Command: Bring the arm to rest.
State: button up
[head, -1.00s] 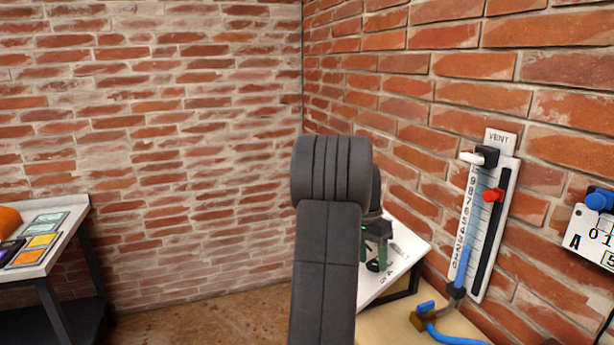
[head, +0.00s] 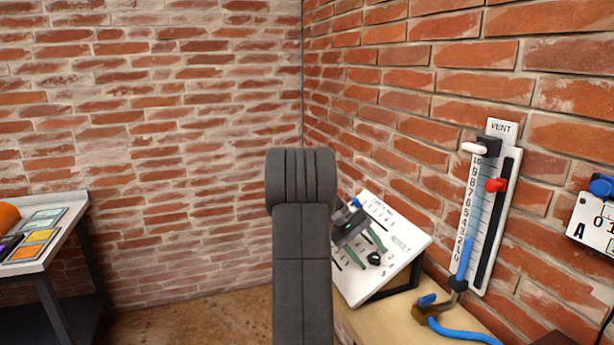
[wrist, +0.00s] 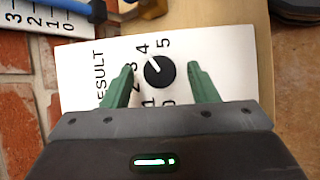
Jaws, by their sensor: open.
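My gripper (head: 373,256) is open, with its green fingers over a sloped white panel (head: 408,246) in the head view. In the wrist view my gripper (wrist: 160,70) has one finger on each side of a round black knob (wrist: 159,72), apart from it. The knob's white pointer line aims up-left, close to the 4 of the panel's scale. The knob also shows in the head view (head: 374,259). The jaws hold nothing. I cannot tell how far the fingertips are above the panel. My arm hides part of the panel's left side.
The panel stands on a wooden bench (head: 385,322) against the brick wall. A VENT gauge (head: 484,210) with a red slider hangs to the right, a blue hose (head: 462,333) below it. A table (head: 70,225) with coloured tiles stands left. The floor between is clear.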

jog(key=n+h+b, duration=0.1)
jog(key=n, duration=0.1)
jog(key=n+t+h+b, duration=0.1)
jog(key=n, duration=0.1)
jog(key=n+h+b, duration=0.1)
jog(key=n, duration=0.1)
jog(key=shift+s+a+f, duration=0.2)
jog(key=shift+a+f, duration=0.05)
jog(key=shift+f, duration=0.15)
jog(key=shift+r+n+t+h+b, duration=0.15)
jog(key=shift+n+t+h+b, duration=0.4)
jog(key=shift+n+t, duration=0.6)
jog(key=shift+n+g, duration=0.25)
jog(key=shift+s, duration=0.1)
